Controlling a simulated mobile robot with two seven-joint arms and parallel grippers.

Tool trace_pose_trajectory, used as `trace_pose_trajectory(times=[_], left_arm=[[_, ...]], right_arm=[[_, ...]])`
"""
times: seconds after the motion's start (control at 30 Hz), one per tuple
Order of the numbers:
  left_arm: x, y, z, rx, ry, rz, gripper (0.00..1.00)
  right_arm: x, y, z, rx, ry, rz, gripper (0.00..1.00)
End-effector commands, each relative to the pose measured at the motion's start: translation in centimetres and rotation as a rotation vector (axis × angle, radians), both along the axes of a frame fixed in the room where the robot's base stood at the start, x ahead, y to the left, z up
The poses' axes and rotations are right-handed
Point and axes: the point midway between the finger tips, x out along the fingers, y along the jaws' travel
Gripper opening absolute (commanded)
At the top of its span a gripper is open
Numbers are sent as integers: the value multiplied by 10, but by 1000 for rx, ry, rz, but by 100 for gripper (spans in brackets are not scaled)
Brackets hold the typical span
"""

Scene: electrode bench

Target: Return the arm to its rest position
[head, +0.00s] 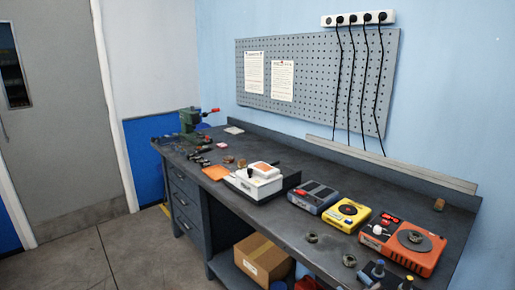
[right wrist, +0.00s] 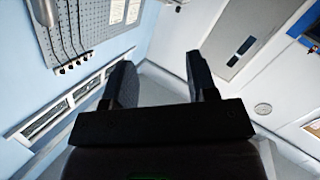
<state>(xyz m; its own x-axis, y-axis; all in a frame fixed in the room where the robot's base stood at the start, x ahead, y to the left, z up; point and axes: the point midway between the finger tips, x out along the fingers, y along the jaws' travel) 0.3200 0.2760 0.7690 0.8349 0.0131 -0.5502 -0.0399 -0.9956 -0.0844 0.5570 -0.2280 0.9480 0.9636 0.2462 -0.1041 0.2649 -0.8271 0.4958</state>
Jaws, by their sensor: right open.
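My right gripper (right wrist: 160,82) shows in the right wrist view with its two dark fingers spread apart and nothing between them. It points at the room, with the pegboard (right wrist: 78,25) at upper left and the door (right wrist: 245,40) at upper right. In the head view neither gripper shows clearly. The dark workbench (head: 300,233) stands along the blue wall, and no arm reaches over it.
On the bench are an orange device (head: 425,262), a yellow device (head: 347,214), a blue-grey device (head: 313,196), a white machine (head: 258,184) and a green vise (head: 189,121). A cardboard box (head: 262,260) sits on the lower shelf. The floor at left is clear.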

Motion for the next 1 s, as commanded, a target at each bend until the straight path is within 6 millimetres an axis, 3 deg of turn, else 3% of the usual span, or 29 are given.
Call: trace_pose_trajectory(times=[0.03,0.2,0.4,0.6,0.77,1.0], left_arm=[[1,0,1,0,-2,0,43],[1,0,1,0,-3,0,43],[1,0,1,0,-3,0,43],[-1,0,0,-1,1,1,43],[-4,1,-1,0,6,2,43],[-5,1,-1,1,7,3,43]], right_arm=[[-17,-5,-19,53,60,-35,53],[-73,-21,-72,205,218,-145,53],[-147,-39,-126,307,357,-281,53],[-212,-46,-166,346,472,-376,53],[-236,-48,-178,346,515,-400,53],[-240,-49,-180,344,521,-402,53]])
